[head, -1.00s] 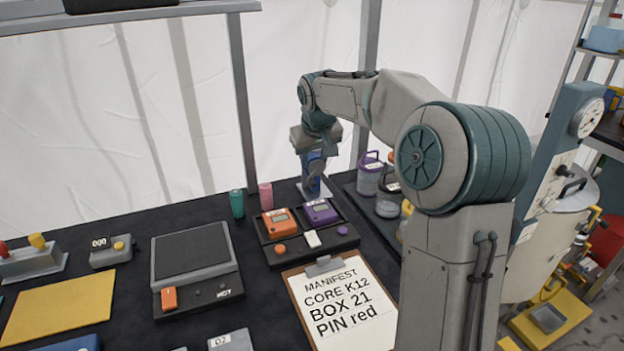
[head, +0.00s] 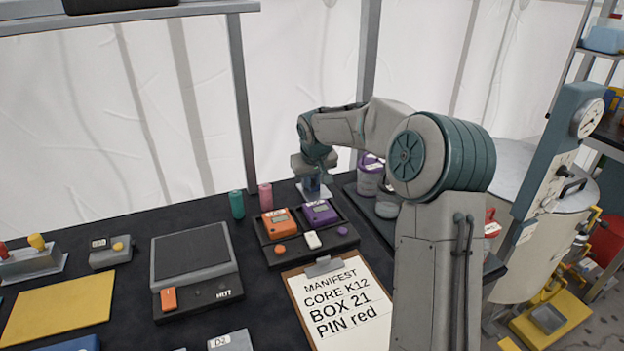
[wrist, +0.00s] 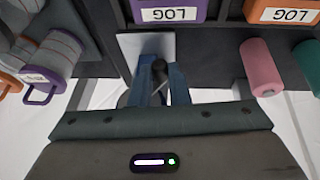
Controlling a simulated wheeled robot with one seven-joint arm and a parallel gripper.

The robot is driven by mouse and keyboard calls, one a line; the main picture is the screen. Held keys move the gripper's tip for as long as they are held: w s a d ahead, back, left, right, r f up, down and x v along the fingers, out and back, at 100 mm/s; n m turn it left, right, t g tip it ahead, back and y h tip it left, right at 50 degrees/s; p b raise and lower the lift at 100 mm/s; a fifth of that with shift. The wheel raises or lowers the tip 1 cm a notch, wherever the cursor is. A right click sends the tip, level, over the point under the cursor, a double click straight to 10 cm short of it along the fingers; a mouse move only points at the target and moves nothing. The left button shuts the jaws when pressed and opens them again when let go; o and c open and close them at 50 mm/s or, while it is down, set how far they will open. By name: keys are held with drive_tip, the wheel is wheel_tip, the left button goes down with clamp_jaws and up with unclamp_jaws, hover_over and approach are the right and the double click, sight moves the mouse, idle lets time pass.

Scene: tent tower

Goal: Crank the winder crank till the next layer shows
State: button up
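The winder (head: 311,184) is a small dark-blue device on a pale plate behind the two log boxes, partly hidden under my gripper. In the wrist view, a dark round knob (wrist: 159,67), apparently the crank's, shows near the pale plate (wrist: 148,45). My gripper (head: 317,172) points down right over the winder. In the wrist view two blue upright parts flank the knob in front of my gripper (wrist: 160,85). I cannot tell whether the fingers press on the knob. The layer that the winder shows is not readable.
An orange log box (head: 279,222) and a purple log box (head: 320,212) sit in a dark tray in front. A pink cylinder (head: 265,196) and a green cylinder (head: 237,204) stand left of the winder. A purple-lidded canister (head: 370,178) stands to the right. A manifest clipboard (head: 340,305) lies nearer.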

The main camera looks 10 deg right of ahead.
clamp_jaws()
drive_tip(key=h+b, duration=0.1)
drive_tip(key=b, duration=0.1)
drive_tip(key=shift+a+f+b, duration=0.1)
drive_tip(key=shift+f+b, duration=0.25)
drive_tip(key=shift+f, duration=0.05)
drive_tip(key=shift+n+t+h+b, duration=0.3)
drive_tip(key=shift+h+b, duration=0.4)
drive_tip(key=shift+d, duration=0.2)
drive_tip(key=shift+r, duration=0.1)
drive_tip(key=o, duration=0.7)
unclamp_jaws()
